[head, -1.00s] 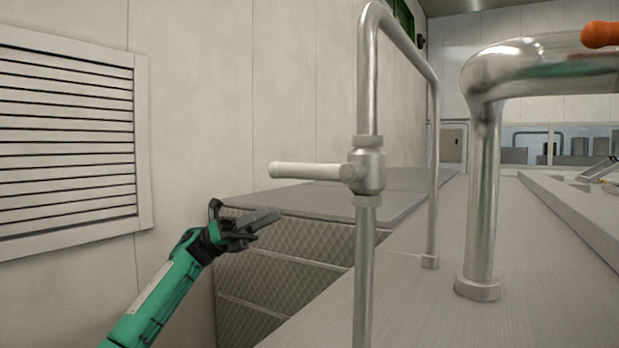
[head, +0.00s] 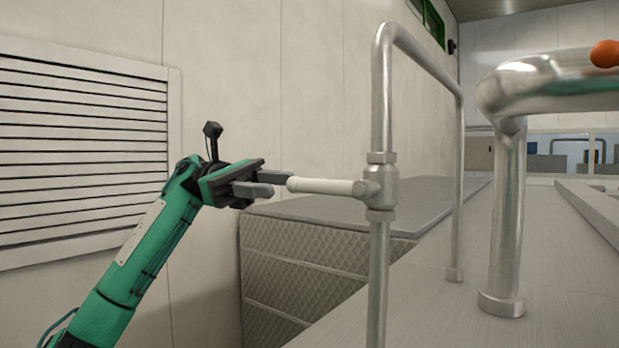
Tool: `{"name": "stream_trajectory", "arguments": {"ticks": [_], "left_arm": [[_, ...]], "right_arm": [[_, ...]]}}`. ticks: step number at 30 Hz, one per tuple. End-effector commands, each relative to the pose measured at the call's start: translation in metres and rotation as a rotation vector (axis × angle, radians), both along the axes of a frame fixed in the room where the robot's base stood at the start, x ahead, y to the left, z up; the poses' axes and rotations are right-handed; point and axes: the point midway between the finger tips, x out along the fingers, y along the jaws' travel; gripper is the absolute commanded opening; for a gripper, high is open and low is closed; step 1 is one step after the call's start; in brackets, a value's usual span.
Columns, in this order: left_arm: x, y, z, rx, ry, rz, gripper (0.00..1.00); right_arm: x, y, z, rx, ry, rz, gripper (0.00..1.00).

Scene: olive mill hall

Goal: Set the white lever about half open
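The white lever (head: 325,186) sticks out to the left from a metal valve body (head: 382,187) on a thin upright pipe (head: 378,280). It lies about level, square to the pipe. My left gripper (head: 273,184) is at the lever's free left end. Its two grey fingers are apart, one a little above and one a little below the lever's height. The lever's tip is at or just beyond the fingertips. I cannot tell whether they touch it. My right gripper is not in the view.
A thick metal pipe (head: 508,220) with an orange knob (head: 605,54) stands at the right on a long grey surface (head: 440,310). A quilted grey block (head: 310,262) lies below the lever. A white louvred vent (head: 80,150) is on the left wall.

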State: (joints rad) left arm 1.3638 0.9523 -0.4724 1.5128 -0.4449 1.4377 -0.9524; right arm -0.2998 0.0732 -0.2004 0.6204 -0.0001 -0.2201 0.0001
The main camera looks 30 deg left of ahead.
Motion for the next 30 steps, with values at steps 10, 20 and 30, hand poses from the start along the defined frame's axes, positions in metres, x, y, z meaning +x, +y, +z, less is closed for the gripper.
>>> {"name": "stream_trajectory", "arguments": {"ticks": [10,20,30], "left_arm": [[-0.009,-0.062,0.003,0.0,0.001,-0.001,0.35],[-0.01,-0.076,0.0,-0.002,0.001,0.0,0.35],[-0.01,-0.075,0.0,-0.001,0.001,0.001,0.0]], "right_arm": [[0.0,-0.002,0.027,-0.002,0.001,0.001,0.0],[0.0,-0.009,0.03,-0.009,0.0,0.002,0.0],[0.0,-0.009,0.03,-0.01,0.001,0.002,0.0]]}}
